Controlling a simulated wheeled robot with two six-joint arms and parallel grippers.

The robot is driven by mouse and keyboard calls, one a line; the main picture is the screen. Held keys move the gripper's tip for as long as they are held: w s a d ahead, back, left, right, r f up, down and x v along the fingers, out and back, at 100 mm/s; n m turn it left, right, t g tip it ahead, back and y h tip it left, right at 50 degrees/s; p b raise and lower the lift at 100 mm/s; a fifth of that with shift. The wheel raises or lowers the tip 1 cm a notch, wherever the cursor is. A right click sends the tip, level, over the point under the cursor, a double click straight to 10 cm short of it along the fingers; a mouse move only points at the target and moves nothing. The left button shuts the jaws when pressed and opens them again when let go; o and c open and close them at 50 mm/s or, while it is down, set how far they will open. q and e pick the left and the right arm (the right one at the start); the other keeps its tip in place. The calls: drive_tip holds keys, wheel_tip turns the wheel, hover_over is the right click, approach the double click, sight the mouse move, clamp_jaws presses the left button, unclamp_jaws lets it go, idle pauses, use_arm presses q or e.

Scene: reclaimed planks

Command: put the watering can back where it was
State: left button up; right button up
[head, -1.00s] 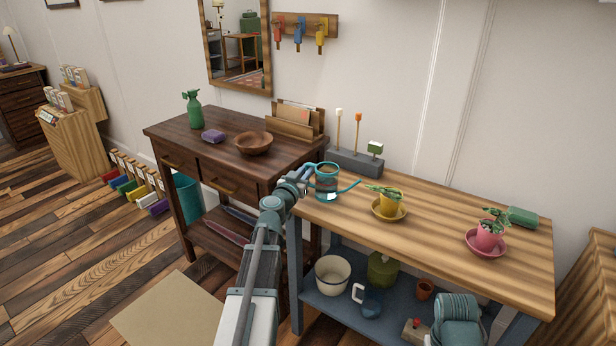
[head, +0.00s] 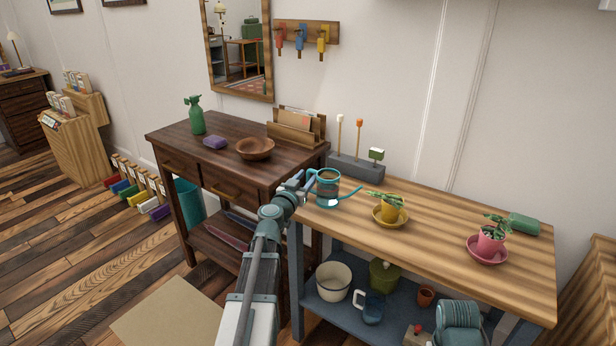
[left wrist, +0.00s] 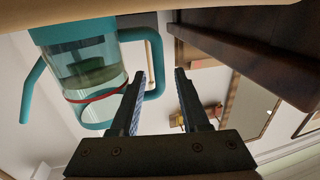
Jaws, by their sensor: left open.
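The watering can (head: 328,188) has a clear body with teal trim and stands upright at the left end of the light wooden bench (head: 440,232). Its spout points right and its handle faces left, towards my left gripper (head: 303,183). In the left wrist view the can (left wrist: 88,72) appears upside down at upper left, with a red band around its body. My left gripper (left wrist: 160,75) is open there. The handle shows in the gap between the fingers, partly hidden by one finger; I cannot tell whether they touch. My right gripper is not in view.
A yellow potted plant (head: 390,210) and a pink one (head: 489,240) stand on the bench. A grey block with upright markers (head: 356,168) is behind the can. The dark table (head: 215,165) adjoins at left, with a wooden bowl (head: 255,148). Bench top between the plants is clear.

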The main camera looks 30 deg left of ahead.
use_arm(q)
drive_tip(key=s+d, duration=0.1)
drive_tip(key=s, duration=0.9)
drive_tip(key=shift+s+d, duration=0.15)
drive_tip(key=shift+s, duration=0.2)
